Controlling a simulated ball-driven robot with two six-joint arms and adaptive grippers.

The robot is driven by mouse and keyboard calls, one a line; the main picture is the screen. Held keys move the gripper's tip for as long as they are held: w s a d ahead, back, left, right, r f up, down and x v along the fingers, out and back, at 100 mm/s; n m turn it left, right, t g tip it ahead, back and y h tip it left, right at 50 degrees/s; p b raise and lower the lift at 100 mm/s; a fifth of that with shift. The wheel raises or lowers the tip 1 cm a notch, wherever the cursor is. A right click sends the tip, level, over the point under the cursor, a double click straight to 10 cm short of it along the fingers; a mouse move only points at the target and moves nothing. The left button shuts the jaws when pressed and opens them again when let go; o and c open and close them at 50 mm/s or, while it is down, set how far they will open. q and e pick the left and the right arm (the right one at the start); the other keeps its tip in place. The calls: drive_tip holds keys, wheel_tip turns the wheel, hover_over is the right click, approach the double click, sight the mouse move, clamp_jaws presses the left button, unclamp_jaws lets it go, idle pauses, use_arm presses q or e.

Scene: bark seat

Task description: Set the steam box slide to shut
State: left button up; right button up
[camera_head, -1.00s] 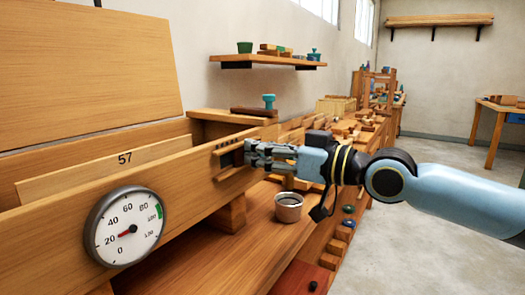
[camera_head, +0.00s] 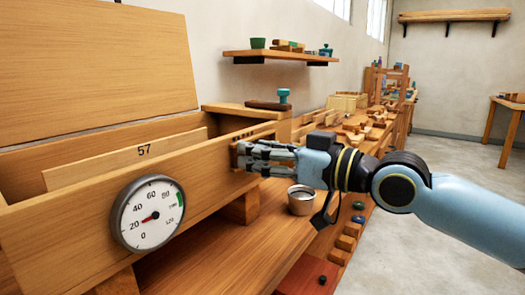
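The steam box (camera_head: 60,235) is a long open wooden trough with a raised lid (camera_head: 90,65) and a round dial gauge (camera_head: 148,213) on its front. The gauge's red pointer is near 20. Dark slots (camera_head: 256,134) show at the right end of the front board, just above my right gripper (camera_head: 238,157). My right gripper reaches in from the right, with its fingertips at the board beside the slots. The fingers look close together, but I cannot tell whether they hold the slide. They largely hide the slide and its position. My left gripper is not in view.
A board marked 57 (camera_head: 130,162) stands in the box. A metal cup (camera_head: 301,200) stands on the bench below my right gripper. A turquoise-handled tool (camera_head: 283,97) lies on the ledge behind.

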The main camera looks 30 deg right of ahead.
drive_tip(key=shift+d, duration=0.1)
drive_tip(key=shift+r, duration=0.35)
wheel_tip(320, 180, up, 9)
drive_tip(key=shift+r, duration=0.15)
idle(0.6)
